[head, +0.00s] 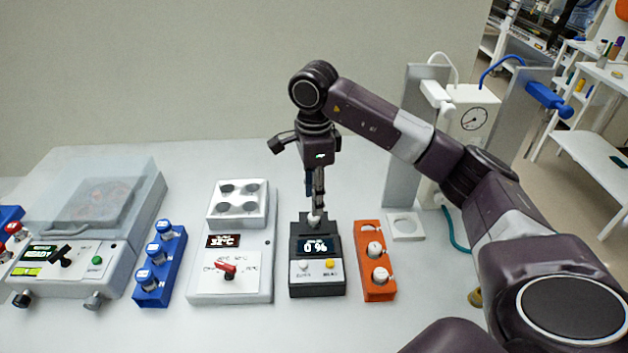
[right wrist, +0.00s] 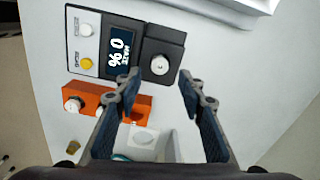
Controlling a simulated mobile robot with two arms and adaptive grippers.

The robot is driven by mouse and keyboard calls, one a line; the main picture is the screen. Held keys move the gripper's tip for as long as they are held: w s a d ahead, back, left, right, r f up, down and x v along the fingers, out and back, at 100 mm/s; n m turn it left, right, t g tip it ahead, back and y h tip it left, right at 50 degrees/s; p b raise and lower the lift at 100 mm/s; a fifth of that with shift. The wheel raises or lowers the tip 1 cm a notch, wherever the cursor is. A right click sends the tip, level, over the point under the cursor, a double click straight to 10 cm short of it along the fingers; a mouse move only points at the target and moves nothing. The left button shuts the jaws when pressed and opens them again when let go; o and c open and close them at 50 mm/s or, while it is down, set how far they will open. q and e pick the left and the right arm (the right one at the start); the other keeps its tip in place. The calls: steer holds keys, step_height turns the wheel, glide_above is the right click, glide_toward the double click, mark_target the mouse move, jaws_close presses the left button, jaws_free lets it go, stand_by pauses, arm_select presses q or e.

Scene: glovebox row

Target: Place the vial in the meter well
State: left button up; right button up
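The meter (head: 318,290) is a dark box with a display reading 0 % and two buttons; it also shows in the right wrist view (right wrist: 84,48). A white-capped vial (head: 314,218) stands in the well block at its back. In the right wrist view only its round white cap (right wrist: 160,65) shows; its body is hidden in the well. My right gripper (head: 318,204) points down just above the cap. In the right wrist view its fingers (right wrist: 158,88) are spread apart with nothing between them, the cap beyond the tips. My left gripper is not in view.
An orange rack (head: 372,291) with white-capped vials stands right of the meter. A white heater block (head: 256,283) and a blue rack (head: 168,278) stand left. A lidded machine (head: 70,285) is far left. A grey-framed press (head: 405,150) stands behind right.

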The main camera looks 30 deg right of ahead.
step_height(320, 180, up, 7)
stand_by(0.3)
stand_by(0.5)
